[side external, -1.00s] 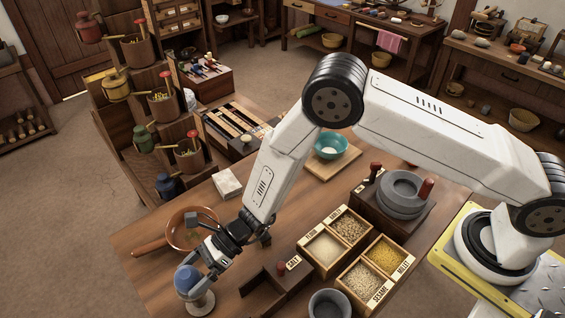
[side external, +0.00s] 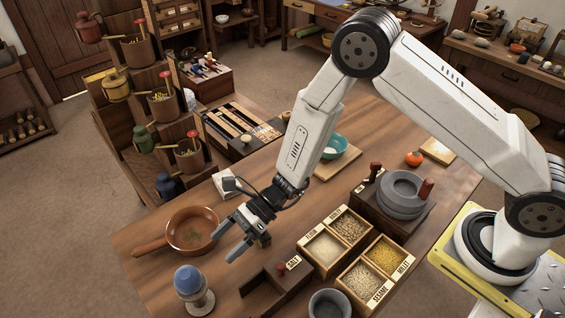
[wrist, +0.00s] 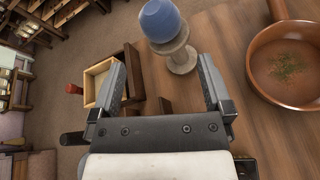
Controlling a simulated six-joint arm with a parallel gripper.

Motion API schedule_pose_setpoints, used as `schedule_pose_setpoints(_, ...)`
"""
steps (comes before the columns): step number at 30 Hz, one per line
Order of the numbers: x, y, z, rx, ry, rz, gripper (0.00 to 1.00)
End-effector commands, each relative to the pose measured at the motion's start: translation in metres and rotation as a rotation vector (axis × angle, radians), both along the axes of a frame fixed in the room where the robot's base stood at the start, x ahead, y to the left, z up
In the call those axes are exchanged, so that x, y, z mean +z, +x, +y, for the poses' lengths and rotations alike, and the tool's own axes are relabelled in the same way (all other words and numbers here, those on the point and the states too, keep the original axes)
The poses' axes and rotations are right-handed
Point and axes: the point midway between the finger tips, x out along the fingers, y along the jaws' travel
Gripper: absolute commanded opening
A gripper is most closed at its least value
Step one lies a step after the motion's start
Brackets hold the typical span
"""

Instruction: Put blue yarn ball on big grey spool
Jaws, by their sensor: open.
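The blue yarn ball (side external: 188,279) sits on top of the big grey spool (side external: 202,302) near the front left of the table. In the wrist view the blue ball (wrist: 161,19) rests on the upper end of the grey spool (wrist: 181,62). My gripper (side external: 232,241) is open and empty, above the table between the pan and the seed boxes. It is apart from the ball, up and to the right of it in the side view. In the wrist view both fingers (wrist: 162,82) are spread, with the spool beyond them.
A brown pan (side external: 192,232) with a wooden handle stands left of my gripper. A dark wooden box with a red knob (side external: 281,267), seed boxes (side external: 320,245) and a grey mortar (side external: 329,303) stand to the right. A stone quern (side external: 402,192) is farther right.

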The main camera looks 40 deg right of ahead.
Motion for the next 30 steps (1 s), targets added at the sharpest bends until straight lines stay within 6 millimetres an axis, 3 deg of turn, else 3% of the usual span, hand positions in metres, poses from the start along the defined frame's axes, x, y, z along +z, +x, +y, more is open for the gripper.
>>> schedule_pose_setpoints(8,0.008,-0.001,-0.02,0.0,0.0,0.0,1.0)
schedule_pose_setpoints(30,0.011,-0.004,-0.024,0.024,-0.018,-0.018,1.0)
